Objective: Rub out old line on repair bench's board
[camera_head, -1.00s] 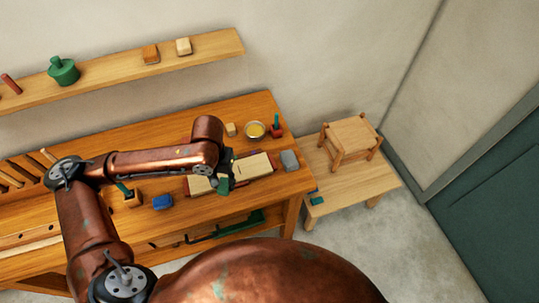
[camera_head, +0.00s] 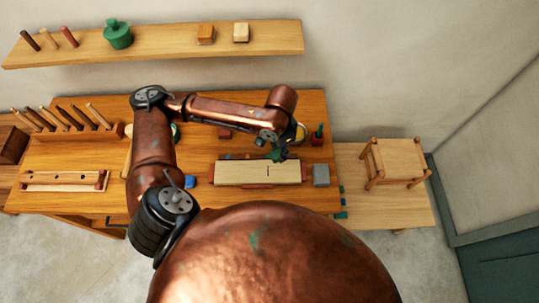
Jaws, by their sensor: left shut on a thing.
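The pale board (camera_head: 230,173) lies on the repair bench (camera_head: 330,208), between reddish ends. A short thin dark line (camera_head: 268,170) shows on its face, right of the middle. My left gripper (camera_head: 279,154) is at the board's back edge, right of the middle, behind the line. It is shut on a small dark green thing (camera_head: 275,155), mostly hidden by the fingers. I cannot tell whether this thing touches the board. My right gripper is not in view.
A grey block (camera_head: 321,175) stands right of the board, a blue block (camera_head: 190,182) left of it. A small stool (camera_head: 397,158) stands on a lower table at right.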

